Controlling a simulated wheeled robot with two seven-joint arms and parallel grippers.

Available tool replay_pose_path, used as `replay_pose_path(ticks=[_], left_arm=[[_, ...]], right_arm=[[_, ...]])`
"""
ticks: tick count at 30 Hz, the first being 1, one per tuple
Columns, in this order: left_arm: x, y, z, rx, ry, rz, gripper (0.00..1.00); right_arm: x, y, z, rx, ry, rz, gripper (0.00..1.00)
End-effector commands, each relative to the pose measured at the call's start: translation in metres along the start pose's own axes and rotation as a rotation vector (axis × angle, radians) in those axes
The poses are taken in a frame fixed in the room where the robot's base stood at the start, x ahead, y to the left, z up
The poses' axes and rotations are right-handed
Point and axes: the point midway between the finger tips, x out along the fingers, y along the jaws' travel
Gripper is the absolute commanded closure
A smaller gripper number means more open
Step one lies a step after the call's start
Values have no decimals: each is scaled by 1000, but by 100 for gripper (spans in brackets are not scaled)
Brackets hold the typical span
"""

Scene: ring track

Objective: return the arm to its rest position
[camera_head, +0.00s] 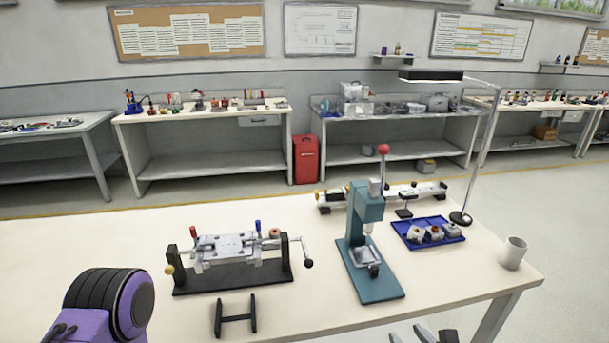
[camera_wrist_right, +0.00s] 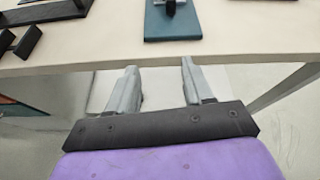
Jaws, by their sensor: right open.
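My right gripper (camera_wrist_right: 159,70) is open in the right wrist view, with a clear gap between its two grey fingers and nothing held. Its fingertips are near the table's front edge, apart from the things on the table. In the head view only the tips of the right gripper (camera_head: 424,335) show at the bottom edge, in front of the table. A purple and black part of my arm shows at the lower left of the head view. My left gripper is not seen.
Floor is clear at the right.

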Motion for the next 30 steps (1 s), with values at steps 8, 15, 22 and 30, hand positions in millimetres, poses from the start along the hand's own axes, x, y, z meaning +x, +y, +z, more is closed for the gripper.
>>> replay_pose_path(ticks=[8, 15, 22, 30], left_arm=[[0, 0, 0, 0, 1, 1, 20], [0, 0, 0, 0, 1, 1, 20], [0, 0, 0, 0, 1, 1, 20], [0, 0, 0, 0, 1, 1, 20]], right_arm=[[-2, -2, -20, -244, 81, -5, 49], [-14, 32, -86, -679, 276, 150, 49], [-65, 62, -190, -1299, 507, 501, 49], [-146, 11, -279, -2034, 742, 944, 49]])
